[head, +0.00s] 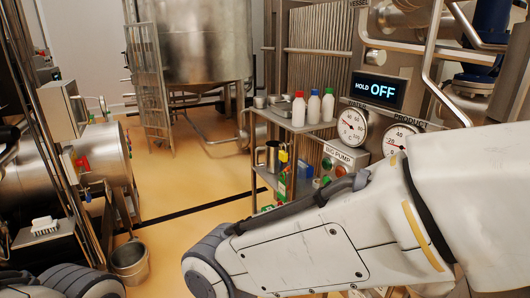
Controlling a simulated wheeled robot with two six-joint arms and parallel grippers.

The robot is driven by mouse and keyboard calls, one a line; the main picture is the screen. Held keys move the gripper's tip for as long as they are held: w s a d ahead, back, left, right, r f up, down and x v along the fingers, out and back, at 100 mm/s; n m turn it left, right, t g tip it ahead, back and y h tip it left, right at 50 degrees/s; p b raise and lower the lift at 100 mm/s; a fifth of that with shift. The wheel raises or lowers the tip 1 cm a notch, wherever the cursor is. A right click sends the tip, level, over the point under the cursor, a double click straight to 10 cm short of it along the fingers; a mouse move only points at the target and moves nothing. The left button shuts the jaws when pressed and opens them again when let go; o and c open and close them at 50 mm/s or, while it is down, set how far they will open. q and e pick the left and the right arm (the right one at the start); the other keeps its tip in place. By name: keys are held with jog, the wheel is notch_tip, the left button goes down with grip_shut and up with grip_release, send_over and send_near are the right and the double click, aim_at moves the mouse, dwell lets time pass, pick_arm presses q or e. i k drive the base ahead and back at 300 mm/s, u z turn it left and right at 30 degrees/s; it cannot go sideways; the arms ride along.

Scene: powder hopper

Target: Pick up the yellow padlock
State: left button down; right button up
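A small yellow item (283,157) shows at the side of the steel shelf cart, among other small coloured items. It may be the yellow padlock, but it is too small to tell. My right arm's white links fill the lower right and cover much of what lies behind them. A dark part of my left arm shows at the bottom left corner. Neither gripper is in view.
The steel shelf cart (315,127) carries red-, blue- and green-capped bottles (314,109). Gauges (352,127) and a "HOLD OFF" display (380,91) are at right. A bucket (129,261) stands on the floor, left. A brush (44,226) lies at far left.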

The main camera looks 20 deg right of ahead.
aim_at(283, 155)
jog(key=u, duration=0.3)
jog(key=i, duration=1.9)
jog(key=z, duration=1.4)
